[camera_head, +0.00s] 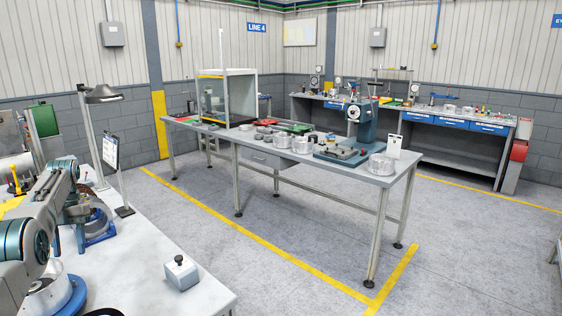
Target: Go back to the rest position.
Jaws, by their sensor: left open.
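My left arm comes in from the left edge over a light grey bench (150,250). My left gripper (80,214) is at the arm's far end, low over the bench's left part. It is small in the picture and partly hidden by my own arm links. Its fingers stand beside a blue round fixture (100,228); I cannot tell whether they touch it. I see nothing held in the fingers. My right gripper is not in view.
A grey block with a black knob (181,272) sits near the bench's right edge. A lamp (103,95) and a sign stand (112,152) rise behind the arm. Beyond a floor gap stands a long table (400,170) with metal parts (303,144) and a press (367,120).

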